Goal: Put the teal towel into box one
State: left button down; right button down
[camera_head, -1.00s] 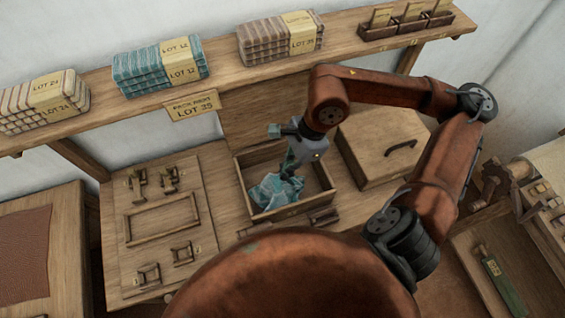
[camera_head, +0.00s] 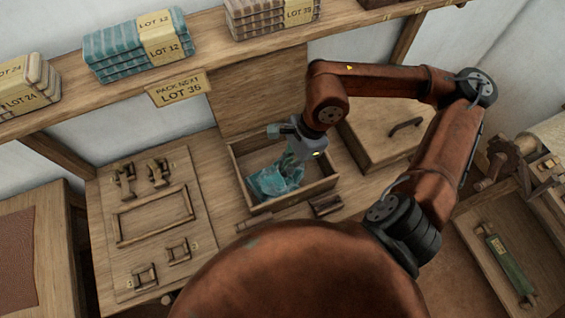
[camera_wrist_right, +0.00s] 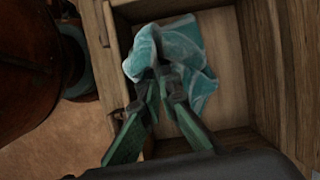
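The teal towel (camera_head: 270,184) lies crumpled inside an open wooden box (camera_head: 322,184), near its left side; no number is readable on the box. My right gripper (camera_head: 287,163) reaches down into the box from above, at the towel. In the right wrist view, its green fingers (camera_wrist_right: 164,85) converge with their tips close together on a bunched fold of the towel (camera_wrist_right: 195,57). Part of the towel spreads on the box floor (camera_wrist_right: 229,75). The fingertips are partly hidden by cloth. My left gripper is not in view.
A lidded wooden box (camera_head: 372,143) with a dark handle stands right of the open box. A board with small wooden fittings (camera_head: 152,225) lies left. Above, a shelf (camera_head: 218,55) carries striped towel stacks and a hanging LOT 35 sign (camera_head: 180,89). A tray (camera_head: 476,242) is at lower right.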

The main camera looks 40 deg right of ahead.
jog(key=shift+f+b, duration=0.4)
jog(key=shift+f, duration=0.45)
jog(key=c, duration=2.1)
grip_release()
jog(key=o, duration=0.6)
jog(key=o, duration=0.7)
